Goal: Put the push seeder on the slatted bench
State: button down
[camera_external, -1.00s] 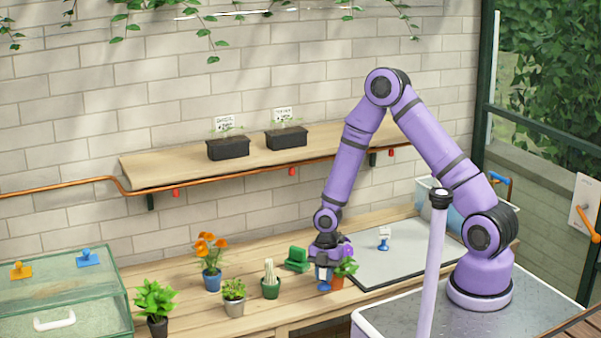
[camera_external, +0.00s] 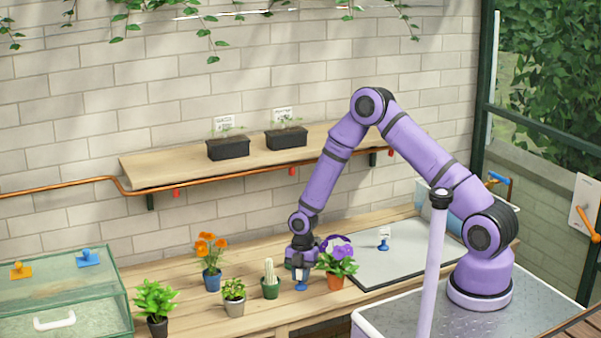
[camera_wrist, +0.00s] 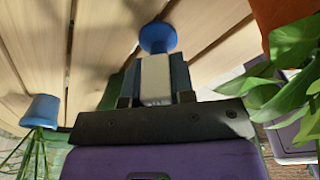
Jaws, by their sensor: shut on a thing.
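My gripper (camera_external: 301,272) points down over the slatted bench (camera_external: 200,325), between the cactus pot and the purple-flowered pot. It is shut on the push seeder (camera_external: 301,286), a small upright piece with a white body and a blue round end. In the wrist view the white body (camera_wrist: 155,82) is between the fingers and the blue end (camera_wrist: 157,37) faces the bench slats (camera_wrist: 110,30). The blue end is at or just above the slats; I cannot tell if it touches.
A purple-flowered terracotta pot (camera_external: 335,281) stands close right of my gripper, a cactus pot (camera_external: 270,286) close left. Further left are a succulent pot (camera_external: 233,297) and orange flowers (camera_external: 211,278). A similar blue-and-white piece (camera_external: 384,243) stands on the grey mat (camera_external: 405,262).

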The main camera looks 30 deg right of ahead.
jog(key=c, duration=1)
grip_release()
jog(key=shift+f, duration=0.1)
jog(key=shift+o, duration=0.2)
jog(key=r, duration=0.4)
jog(key=w+d+r, duration=0.1)
jog(key=r, duration=0.7)
jog(key=shift+w+d+r, duration=0.1)
jog(key=shift+w+d, duration=0.05)
